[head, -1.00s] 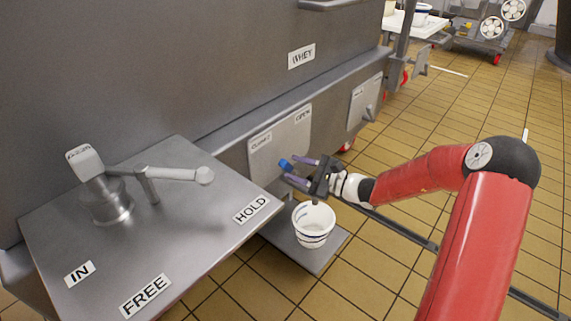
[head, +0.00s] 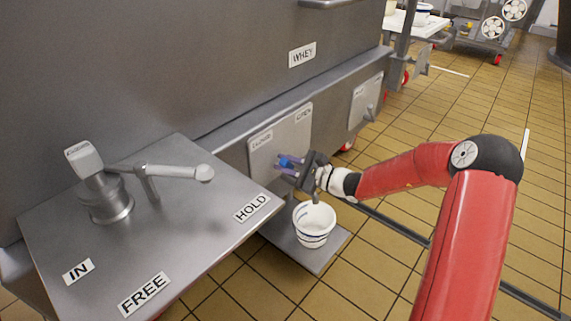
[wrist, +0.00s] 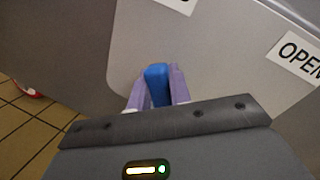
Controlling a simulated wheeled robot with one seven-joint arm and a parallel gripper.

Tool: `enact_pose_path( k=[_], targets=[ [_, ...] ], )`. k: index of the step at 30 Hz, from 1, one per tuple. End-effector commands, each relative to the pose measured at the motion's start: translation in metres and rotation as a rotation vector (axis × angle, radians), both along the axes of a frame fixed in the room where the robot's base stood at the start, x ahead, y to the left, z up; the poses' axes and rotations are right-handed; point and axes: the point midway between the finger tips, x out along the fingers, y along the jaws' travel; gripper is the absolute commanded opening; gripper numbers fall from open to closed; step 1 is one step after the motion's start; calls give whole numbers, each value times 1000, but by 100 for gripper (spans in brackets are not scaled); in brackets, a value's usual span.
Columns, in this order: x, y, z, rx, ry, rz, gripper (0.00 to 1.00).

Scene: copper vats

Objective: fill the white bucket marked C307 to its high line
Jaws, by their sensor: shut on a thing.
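A white bucket (head: 314,226) with dark bands stands upright on a low metal plate (head: 318,255) below the vat's side. Its marking cannot be read, and I cannot tell how full it is. A pale panel (head: 288,139) on the vat, with a label at its left and an OPEN label at its right, carries a blue handle (head: 286,162). My gripper (head: 285,165) is shut on the blue handle, left of and above the bucket. In the wrist view, the handle (wrist: 157,84) stands between the two purple fingers, nearer the panel's middle than the OPEN label (wrist: 298,52).
A metal table (head: 190,235) with a lever (head: 165,172) and IN, FREE and HOLD labels fills the lower left. The vat wall, labelled WHEY (head: 302,55), rises behind. A second panel (head: 365,101) is farther right. Tiled floor is open at right.

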Motion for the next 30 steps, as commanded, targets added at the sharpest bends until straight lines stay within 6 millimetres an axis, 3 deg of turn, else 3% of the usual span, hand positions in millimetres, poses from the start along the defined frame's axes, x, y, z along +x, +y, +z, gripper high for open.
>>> enact_pose_path(
  k=[14,30],
  targets=[
    [5,-4,7,55,70,-1,0],
    [30,-24,17,305,391,-1,0]
  ],
)
